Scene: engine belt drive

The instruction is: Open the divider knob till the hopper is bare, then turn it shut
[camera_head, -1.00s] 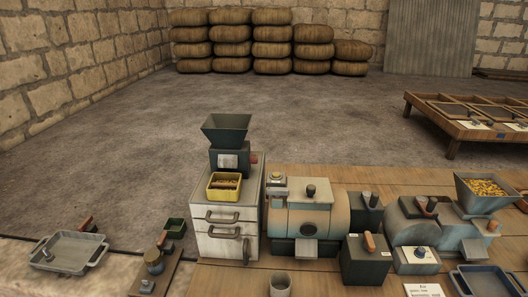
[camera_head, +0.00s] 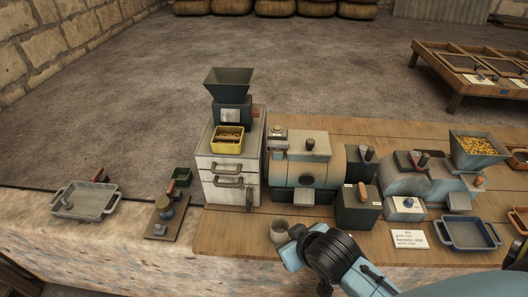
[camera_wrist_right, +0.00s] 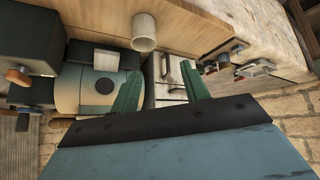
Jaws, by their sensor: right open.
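A blue-grey hopper (camera_head: 478,147) filled with yellow grain-like pieces sits on the machine at the right of the head view. A small orange-brown handle (camera_head: 478,182) sticks out below it, and a blue-topped knob (camera_head: 407,202) sits on a pale box in front. I cannot tell which is the divider knob. A second, dark hopper (camera_head: 229,76) stands on the white cabinet; its inside looks empty. My right gripper (camera_wrist_right: 162,84) is open and empty, its green fingers spread in the wrist view. My right arm reaches over the bench front, left of the filled hopper. My left gripper is out of view.
A yellow bin (camera_head: 228,140) sits on the cabinet (camera_head: 212,176). A blue tray (camera_head: 470,235) is at the right, a grey tray (camera_head: 84,200) at the left.

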